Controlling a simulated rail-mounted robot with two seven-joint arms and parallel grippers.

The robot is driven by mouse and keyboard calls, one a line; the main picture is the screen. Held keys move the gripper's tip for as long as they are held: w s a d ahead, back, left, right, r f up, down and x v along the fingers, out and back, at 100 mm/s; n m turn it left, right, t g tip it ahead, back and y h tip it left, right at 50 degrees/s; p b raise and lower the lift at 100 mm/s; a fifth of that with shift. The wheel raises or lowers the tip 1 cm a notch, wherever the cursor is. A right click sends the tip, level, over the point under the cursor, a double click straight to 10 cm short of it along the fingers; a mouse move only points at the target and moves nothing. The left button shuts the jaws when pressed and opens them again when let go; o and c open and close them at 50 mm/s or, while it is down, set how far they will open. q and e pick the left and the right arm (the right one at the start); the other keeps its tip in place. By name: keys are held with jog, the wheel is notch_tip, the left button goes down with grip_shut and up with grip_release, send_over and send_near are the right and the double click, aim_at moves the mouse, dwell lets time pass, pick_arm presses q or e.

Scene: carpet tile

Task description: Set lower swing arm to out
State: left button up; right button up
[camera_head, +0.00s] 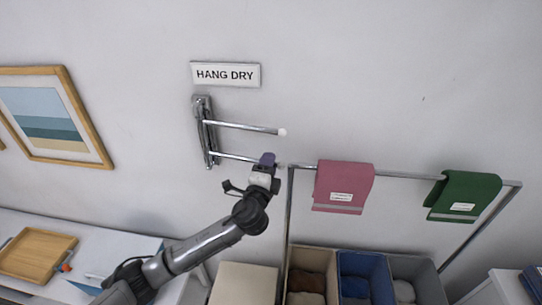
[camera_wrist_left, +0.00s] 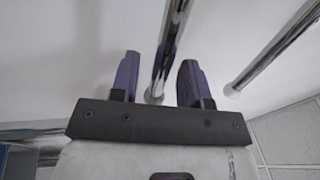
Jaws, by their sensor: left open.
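A metal wall bracket (camera_head: 203,130) under the HANG DRY sign carries two thin chrome swing arms. The upper swing arm (camera_head: 240,127) points right and ends in a white tip. The lower swing arm (camera_head: 232,157) also points right; its tip end is partly hidden by my left gripper (camera_head: 267,160). In the left wrist view my open left gripper (camera_wrist_left: 160,80) has purple fingers on either side of one chrome bar, apparently the lower swing arm (camera_wrist_left: 168,50), with a gap on each side. The other bar (camera_wrist_left: 275,55) lies right of the fingers. My right gripper is not in view.
A metal drying rail (camera_head: 410,177) with a pink towel (camera_head: 342,187) and a green towel (camera_head: 463,195) stands close right of my gripper. Fabric bins (camera_head: 368,262) sit below it. A white table with a wooden tray (camera_head: 38,254) is at lower left.

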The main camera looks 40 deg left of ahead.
pick_arm(q)
jog(key=shift+x, duration=1.2)
grip_shut()
